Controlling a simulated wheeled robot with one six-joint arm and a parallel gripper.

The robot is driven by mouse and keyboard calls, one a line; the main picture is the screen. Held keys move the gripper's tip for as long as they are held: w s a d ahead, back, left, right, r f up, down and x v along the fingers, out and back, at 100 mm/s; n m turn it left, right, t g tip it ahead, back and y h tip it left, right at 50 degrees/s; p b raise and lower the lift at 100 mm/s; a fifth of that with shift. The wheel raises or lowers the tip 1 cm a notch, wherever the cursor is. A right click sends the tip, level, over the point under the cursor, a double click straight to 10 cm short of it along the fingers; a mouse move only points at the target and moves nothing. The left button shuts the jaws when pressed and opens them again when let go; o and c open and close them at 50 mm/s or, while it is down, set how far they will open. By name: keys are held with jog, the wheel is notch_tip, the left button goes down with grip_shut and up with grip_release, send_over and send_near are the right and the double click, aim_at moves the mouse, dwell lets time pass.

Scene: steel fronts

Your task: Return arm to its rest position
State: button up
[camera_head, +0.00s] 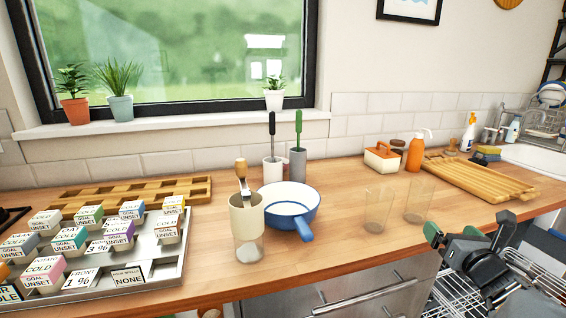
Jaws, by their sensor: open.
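My gripper (469,229) is at the lower right of the head view. It is dark, with a green patch on its left finger. Its fingers are apart and nothing shows between them. It is in front of the counter's front edge, over an open wire dish rack (450,290).
On the wooden counter (350,245) stand two clear glasses (418,198), a blue-and-white pan (290,205), a cup with a wooden-handled tool (247,225) and a cutting board (480,178). A tray of labelled blocks (165,265) is at left. Drawers (340,290) are below.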

jog(key=s+d+f+m+g+h+p, duration=0.1)
jog(key=s+d+f+m+g+h, duration=0.15)
jog(key=m, duration=0.55)
jog(key=s+d+f+m+g+h+p, duration=0.15)
jog(key=m+g, duration=0.25)
jog(key=m, duration=0.4)
jog(key=s+d+f+m+g+h+p, duration=0.1)
jog(key=s+m+g+h, duration=0.15)
jog(key=m, duration=0.55)
jog(key=s+a+r+m+g+y+p, duration=0.1)
jog(key=a+r+m+y+p, duration=0.2)
jog(key=a, duration=0.7)
jog(key=s+a+r+m+g+y+p, duration=0.1)
jog(key=a+r+m+g+y+p, duration=0.1)
jog(key=a+p, duration=0.5)
jog(key=s+a+r+m+g+y+p, duration=0.1)
jog(key=a+r+m+y+p, duration=0.3)
jog(key=a, duration=1)
notch_tip(320, 180, up, 2)
jog(key=shift+s+a+r+g+p, duration=0.1)
jog(key=shift+s+a+g+p, duration=0.35)
jog(key=shift+p, duration=0.45)
jog(key=shift+c, duration=0.4)
